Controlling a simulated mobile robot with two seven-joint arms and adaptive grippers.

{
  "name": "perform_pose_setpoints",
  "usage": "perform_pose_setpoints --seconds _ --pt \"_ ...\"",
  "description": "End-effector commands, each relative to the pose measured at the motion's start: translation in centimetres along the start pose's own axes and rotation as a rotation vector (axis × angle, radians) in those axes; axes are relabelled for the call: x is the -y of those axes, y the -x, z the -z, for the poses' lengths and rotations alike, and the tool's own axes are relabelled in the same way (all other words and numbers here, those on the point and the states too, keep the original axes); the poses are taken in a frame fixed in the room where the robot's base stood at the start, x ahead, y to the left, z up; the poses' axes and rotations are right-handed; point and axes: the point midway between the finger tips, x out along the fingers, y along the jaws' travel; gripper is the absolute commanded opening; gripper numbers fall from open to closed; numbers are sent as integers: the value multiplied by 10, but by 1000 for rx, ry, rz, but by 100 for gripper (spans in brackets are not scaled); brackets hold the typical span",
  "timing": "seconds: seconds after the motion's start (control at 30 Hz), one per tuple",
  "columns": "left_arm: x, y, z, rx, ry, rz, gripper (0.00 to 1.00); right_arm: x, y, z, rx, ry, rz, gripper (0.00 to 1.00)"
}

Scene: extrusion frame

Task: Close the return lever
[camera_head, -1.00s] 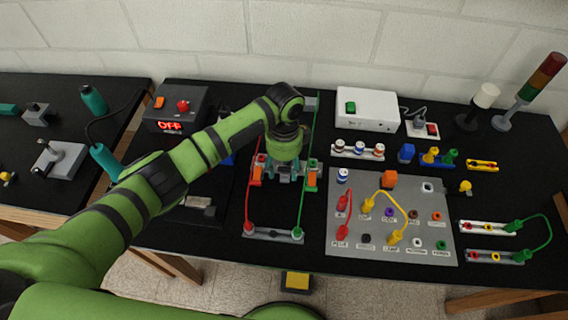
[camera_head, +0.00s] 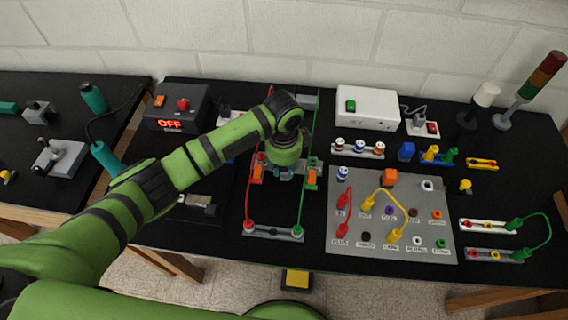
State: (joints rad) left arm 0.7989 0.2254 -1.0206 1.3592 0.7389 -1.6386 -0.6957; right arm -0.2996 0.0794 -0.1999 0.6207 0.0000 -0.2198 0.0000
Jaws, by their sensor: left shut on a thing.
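The lever unit sits mid-table, with an orange lever (camera_head: 257,174) on the left and another orange lever (camera_head: 312,177) on the right, both upright. A red wire and a green wire run from this unit to a grey terminal bar (camera_head: 272,231) in front. My left gripper (camera_head: 285,170) is pointed down between the two orange levers, at the unit's middle. It is shut on a part there; its fingers and the held part are largely hidden by my wrist. I cannot tell which piece is the return lever. My right gripper is not in view.
A grey panel (camera_head: 350,252) with colored sockets and red and yellow leads lies to the right. A white box (camera_head: 367,108) stands behind. A dark box showing OFF (camera_head: 177,106) stands at the back left. A signal tower (camera_head: 530,90) stands at the far right.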

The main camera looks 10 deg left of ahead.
Motion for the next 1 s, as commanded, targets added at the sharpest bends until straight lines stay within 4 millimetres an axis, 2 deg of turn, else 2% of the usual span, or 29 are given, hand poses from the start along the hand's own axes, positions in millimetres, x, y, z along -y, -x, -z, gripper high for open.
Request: perform_pose_setpoints --seconds 0.03,0.57,1.0 --pt "-6 -5 -1 3 -4 18 0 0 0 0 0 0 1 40" --pt "-31 -30 0 2 -6 491 0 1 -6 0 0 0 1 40" --pt "-38 -52 0 1 -3 824 0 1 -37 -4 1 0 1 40"
